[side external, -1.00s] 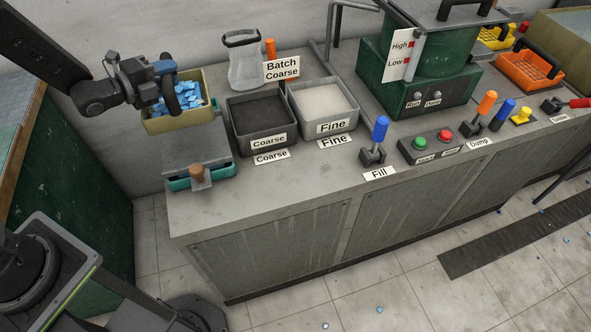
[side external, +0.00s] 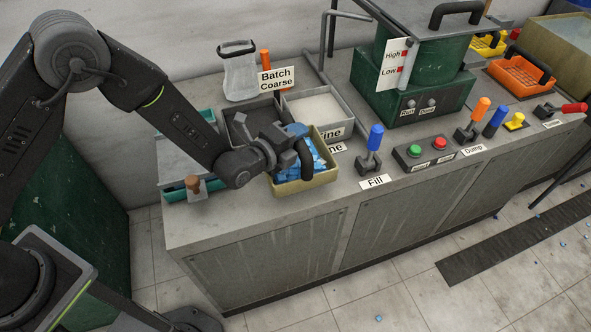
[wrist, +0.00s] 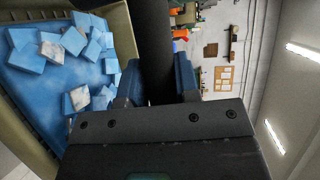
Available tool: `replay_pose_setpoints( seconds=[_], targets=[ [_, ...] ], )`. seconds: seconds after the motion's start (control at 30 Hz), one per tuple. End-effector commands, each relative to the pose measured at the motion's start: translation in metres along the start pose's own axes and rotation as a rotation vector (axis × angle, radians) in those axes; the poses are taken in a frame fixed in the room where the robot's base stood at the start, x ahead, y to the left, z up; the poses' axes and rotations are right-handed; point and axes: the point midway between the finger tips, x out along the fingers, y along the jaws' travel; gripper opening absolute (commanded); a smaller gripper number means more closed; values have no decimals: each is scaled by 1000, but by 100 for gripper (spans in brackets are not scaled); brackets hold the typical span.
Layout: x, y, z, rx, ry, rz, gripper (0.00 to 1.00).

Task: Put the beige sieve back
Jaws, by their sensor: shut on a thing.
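The beige sieve (side external: 309,183) has beige walls, a dark arched handle (side external: 307,160) and loose blue tiles inside, some with pale patches. My gripper (side external: 297,131) is shut on the handle, its blue fingers on either side of it. In the side view the sieve hangs in front of the coarse and fine trays, over the front part of the counter; the gap below it cannot be judged. In the wrist view the sieve (wrist: 122,30) fills the left, with the handle between the fingers (wrist: 157,80).
The fine tray (side external: 346,130) and coarse tray (side external: 232,112) are partly hidden behind my arm and the sieve. The Fill lever (side external: 375,140) stands close on the right. A teal box with a wooden knob (side external: 193,183) is at left. A bag (side external: 239,75) stands behind.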

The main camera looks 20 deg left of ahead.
Motion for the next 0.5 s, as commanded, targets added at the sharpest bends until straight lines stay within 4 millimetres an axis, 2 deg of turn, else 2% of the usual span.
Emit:
replay_pose_setpoints(
  seconds=[0.1,0.3,0.5],
  targets=[
    [4,20,-1,0,0,-1,0],
    [8,37,-2,1,0,-3,0],
    [12,66,-4,1,0,-2,0]
  ],
)
